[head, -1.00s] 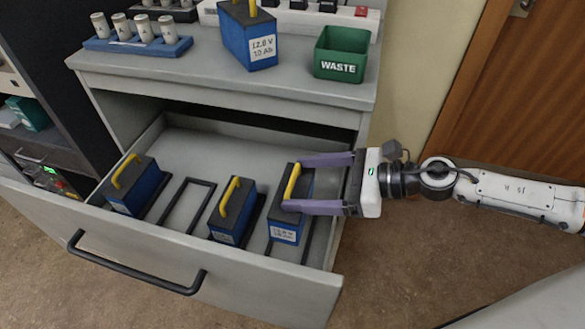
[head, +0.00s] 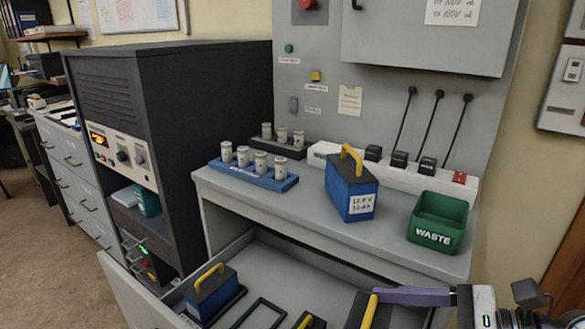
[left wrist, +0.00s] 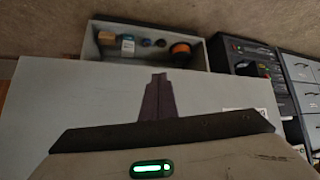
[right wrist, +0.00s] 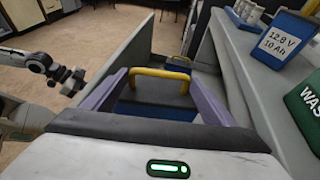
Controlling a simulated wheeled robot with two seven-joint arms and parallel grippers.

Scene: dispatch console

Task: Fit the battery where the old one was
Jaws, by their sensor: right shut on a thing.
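In the head view, a blue and black battery with a yellow handle (head: 350,172) stands on the counter, labelled 12.8 V 10 Ah. In the open drawer are a battery at left (head: 210,290), an empty black frame (head: 262,314), another battery (head: 311,321) cut off by the picture edge, and a battery at right (head: 356,310). My left gripper (left wrist: 156,98) is shut and empty, over a grey surface.
The green waste bin (head: 437,222) stands right of the counter battery. A blue rack of cylinders (head: 253,176) is at the counter's left. The counter edge overhangs the drawer's back. The left wrist view shows an open box (left wrist: 195,62) with small items.

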